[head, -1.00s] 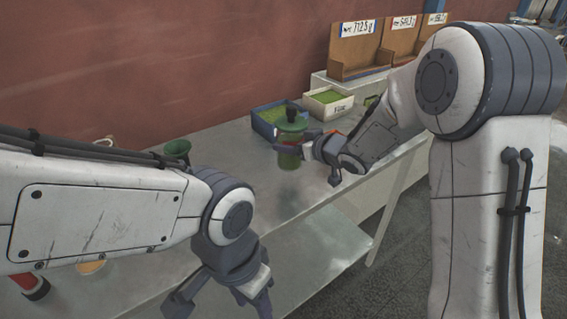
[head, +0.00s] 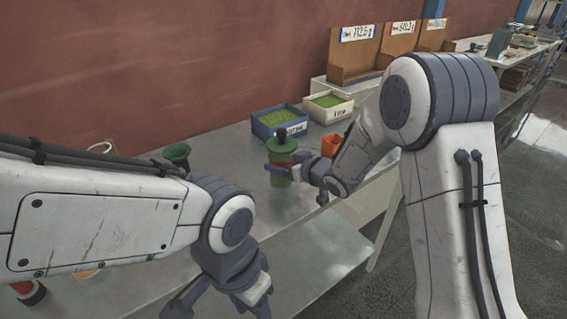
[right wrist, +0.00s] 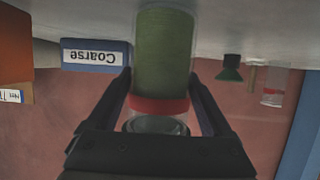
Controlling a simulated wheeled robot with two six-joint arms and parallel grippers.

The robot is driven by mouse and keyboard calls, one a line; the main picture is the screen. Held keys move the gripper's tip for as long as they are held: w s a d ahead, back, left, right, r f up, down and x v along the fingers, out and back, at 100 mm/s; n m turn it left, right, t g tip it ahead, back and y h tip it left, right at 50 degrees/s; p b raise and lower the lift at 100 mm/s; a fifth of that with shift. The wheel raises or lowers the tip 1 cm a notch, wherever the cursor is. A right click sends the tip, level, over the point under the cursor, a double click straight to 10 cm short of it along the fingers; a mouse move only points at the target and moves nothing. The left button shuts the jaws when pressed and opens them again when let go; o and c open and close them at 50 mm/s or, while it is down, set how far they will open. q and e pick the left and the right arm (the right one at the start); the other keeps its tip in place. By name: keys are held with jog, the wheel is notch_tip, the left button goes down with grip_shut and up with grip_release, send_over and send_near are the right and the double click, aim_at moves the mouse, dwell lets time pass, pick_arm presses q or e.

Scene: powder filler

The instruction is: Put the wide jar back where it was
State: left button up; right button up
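The wide jar (head: 280,176) is clear, with green powder, a green top with a dark knob, and a red band. It stands upright over the table in the head view. In the right wrist view the jar (right wrist: 164,50) appears upside down, with its red band (right wrist: 160,105) between the fingers. My right gripper (head: 290,168) is shut on the jar, one finger on each side. My left gripper (head: 222,306) is open and empty at the bottom of the head view.
Behind the jar are a blue bin (head: 262,131) labelled Coarse and a white bin (head: 341,113), both with green contents. An orange container (head: 331,146) is to the right. A green funnel (head: 177,152) is to the left. The metal table (head: 225,150) is clear between funnel and jar.

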jog(key=shift+o, duration=0.2)
jog(key=shift+r, duration=0.3)
jog(key=v, duration=1.2)
jog(key=s+f+g+h, duration=0.2)
jog(key=s+g, duration=0.3)
jog(key=s, duration=1)
jog(key=s+a+f+g+h, duration=0.1)
jog(key=s+g+h, duration=0.3)
jog(key=s, duration=1.2)
jog(key=shift+a+f+g+h, duration=0.35)
jog(key=shift+f+g, duration=0.2)
jog(key=shift+g, duration=0.35)
notch_tip(320, 180, up, 4)
jog(key=p, duration=0.3)
jog(key=shift+f, duration=0.25)
